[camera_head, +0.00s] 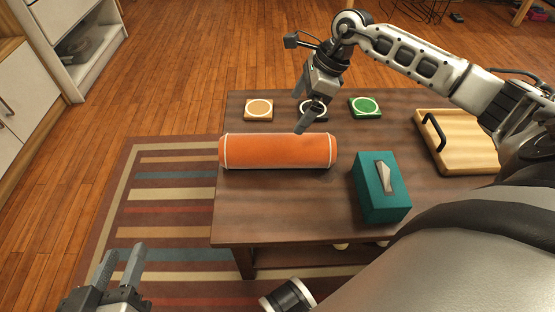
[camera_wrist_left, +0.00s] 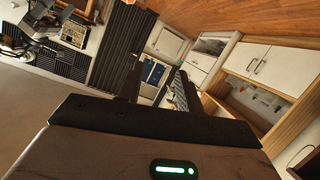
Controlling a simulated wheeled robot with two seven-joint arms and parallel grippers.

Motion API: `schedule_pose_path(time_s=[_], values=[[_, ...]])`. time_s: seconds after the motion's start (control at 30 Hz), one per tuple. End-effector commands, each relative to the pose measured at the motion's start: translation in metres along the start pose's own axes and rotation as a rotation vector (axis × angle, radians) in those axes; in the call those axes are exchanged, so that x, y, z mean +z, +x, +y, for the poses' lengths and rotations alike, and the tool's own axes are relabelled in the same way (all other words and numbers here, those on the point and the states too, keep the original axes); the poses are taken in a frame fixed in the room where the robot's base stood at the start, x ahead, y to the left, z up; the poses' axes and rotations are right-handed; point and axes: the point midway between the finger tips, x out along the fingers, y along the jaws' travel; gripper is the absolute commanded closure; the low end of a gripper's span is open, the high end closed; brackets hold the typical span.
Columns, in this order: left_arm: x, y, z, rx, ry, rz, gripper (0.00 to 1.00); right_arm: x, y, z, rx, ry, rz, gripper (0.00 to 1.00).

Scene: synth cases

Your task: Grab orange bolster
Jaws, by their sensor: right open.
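The orange bolster (camera_head: 278,151) lies lengthwise across the left part of the brown table (camera_head: 290,215), with pale piping near its ends. My right gripper (camera_head: 305,106) reaches in from the right and points down, open and empty, just behind and above the bolster's right half. Whether a fingertip touches the bolster cannot be told. My left gripper (camera_head: 120,266) is low at the left, over the rug and away from the table. Its fingers are apart with nothing between them, as the left wrist view (camera_wrist_left: 157,88) also shows.
Coasters stand along the back: a tan one (camera_head: 259,109), a green one (camera_head: 365,107) and one partly hidden by my right gripper. A teal tissue box (camera_head: 381,190) is right of the bolster. A wooden tray (camera_head: 466,155) with dark handles lies at the right. The table's front left is clear.

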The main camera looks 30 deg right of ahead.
Motion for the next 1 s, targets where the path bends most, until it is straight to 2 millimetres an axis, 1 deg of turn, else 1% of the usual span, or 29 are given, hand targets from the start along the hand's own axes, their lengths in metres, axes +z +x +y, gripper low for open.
schedule_pose_path(time_s=[0.03, 0.13, 0.4, 0.5, 0.6, 0.83, 1.0], values=[[0.002, 0.001, 0.000, 0.004, -0.003, 0.005, 0.64, -0.007, 0.002, -0.004, -0.012, -0.008, 0.026, 0.00], [0.001, 0.002, 0.001, 0.012, -0.015, 0.016, 0.64, -0.011, 0.012, -0.007, -0.018, -0.013, 0.044, 0.00], [-0.002, 0.005, 0.006, 0.048, -0.080, 0.062, 0.64, -0.012, 0.071, -0.006, -0.015, -0.011, 0.038, 0.00], [-0.004, 0.005, 0.007, 0.060, -0.102, 0.077, 0.64, -0.012, 0.088, -0.006, -0.015, -0.011, 0.038, 0.00], [-0.006, 0.005, 0.009, 0.069, -0.118, 0.086, 0.64, -0.013, 0.098, -0.007, -0.017, -0.010, 0.039, 0.00], [-0.005, 0.006, 0.009, 0.078, -0.134, 0.092, 0.64, -0.013, 0.110, -0.006, -0.017, -0.011, 0.038, 0.00], [0.001, 0.007, 0.010, 0.098, -0.171, 0.104, 0.64, -0.015, 0.136, 0.000, -0.015, -0.010, 0.037, 0.00]])
